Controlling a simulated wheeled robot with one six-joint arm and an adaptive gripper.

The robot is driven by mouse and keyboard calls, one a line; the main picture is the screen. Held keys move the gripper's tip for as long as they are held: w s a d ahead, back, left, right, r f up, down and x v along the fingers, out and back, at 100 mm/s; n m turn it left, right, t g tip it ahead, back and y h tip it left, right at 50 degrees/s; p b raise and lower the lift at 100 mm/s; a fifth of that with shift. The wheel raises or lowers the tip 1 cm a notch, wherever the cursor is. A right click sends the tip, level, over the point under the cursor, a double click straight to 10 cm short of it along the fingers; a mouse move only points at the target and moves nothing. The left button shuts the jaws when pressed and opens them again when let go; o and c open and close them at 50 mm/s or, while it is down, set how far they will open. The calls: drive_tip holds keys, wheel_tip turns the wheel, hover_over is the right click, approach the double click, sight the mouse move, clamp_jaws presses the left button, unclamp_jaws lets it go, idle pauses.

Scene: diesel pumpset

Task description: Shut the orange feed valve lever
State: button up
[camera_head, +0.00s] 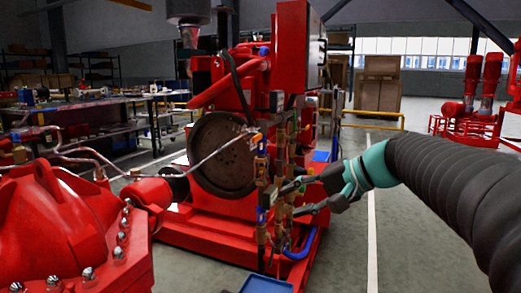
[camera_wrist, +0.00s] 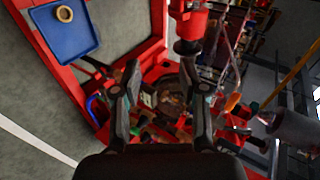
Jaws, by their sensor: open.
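A small orange lever (camera_head: 257,138) shows at the top of the valve and pipe cluster, in front of the red pumpset. In the wrist view an orange piece (camera_wrist: 232,101) lies right of my fingers; I cannot tell if it is the same lever. My gripper (camera_head: 290,200) is at the lower part of the cluster, below and right of the orange lever. Its fingers are apart, with nothing clearly between them. In the wrist view my gripper (camera_wrist: 160,75) points at the crowded fittings. Whether a finger touches a pipe is hard to tell.
The red pumpset (camera_head: 190,225) stands behind the cluster, with a dark round flywheel (camera_head: 222,155). A red bolted housing (camera_head: 60,225) fills the lower left. Open floor lies to the right.

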drive_tip(key=w+d+r+y+b, duration=0.1)
drive_tip(key=w+r+y, duration=0.25)
drive_tip(key=w, duration=0.35)
drive_tip(key=t+y+b, duration=0.1)
drive_tip(key=y, duration=0.2)
approach(258, 139)
drive_tip(key=x, duration=1)
drive_tip(key=shift+a+b, duration=0.25)
drive_tip(key=shift+b, duration=0.1)
clamp_jaws()
